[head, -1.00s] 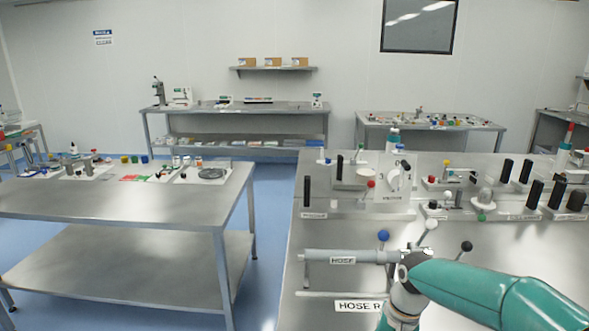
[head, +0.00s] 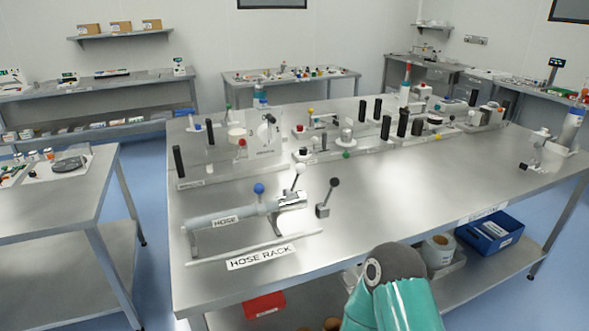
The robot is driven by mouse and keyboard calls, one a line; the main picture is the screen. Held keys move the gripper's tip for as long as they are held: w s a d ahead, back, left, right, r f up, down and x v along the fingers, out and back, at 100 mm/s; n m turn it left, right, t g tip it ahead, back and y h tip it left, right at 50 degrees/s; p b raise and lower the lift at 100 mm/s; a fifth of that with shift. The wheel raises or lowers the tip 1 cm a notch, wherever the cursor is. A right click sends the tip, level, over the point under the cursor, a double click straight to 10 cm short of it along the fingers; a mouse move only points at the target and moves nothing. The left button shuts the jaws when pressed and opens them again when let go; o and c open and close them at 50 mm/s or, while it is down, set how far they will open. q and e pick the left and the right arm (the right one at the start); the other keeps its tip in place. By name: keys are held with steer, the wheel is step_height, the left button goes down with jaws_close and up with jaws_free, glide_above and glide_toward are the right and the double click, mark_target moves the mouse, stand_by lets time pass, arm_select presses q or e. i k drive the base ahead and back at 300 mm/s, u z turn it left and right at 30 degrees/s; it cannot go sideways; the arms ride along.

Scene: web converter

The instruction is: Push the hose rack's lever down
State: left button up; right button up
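The hose rack (head: 210,257) sits at the front left of the steel table and carries a HOSE RACK label (head: 261,257). A grey cylinder labelled HOSE (head: 205,221) lies along it, with a shiny metal right end. A blue-knobbed lever (head: 259,190) and a white-knobbed lever (head: 298,172) stand up from it. A black-knobbed lever (head: 333,186) leans up to the right from a small block just right of the hose. I cannot tell which lever is the rack's own. One teal arm of mine shows at the bottom, below the table's front edge; neither gripper is visible.
Fixtures with black posts (head: 386,127) and coloured knobs stand along the table's back. The steel tabletop (head: 430,205) right of the levers is clear. A blue bin (head: 488,232) and a red box (head: 263,304) are on the lower shelf.

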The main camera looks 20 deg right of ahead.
mark_target(334, 182)
steer(key=u, duration=1.1)
steer(key=k, duration=1.25)
steer(key=z, duration=1.35)
steer(key=i, duration=0.95)
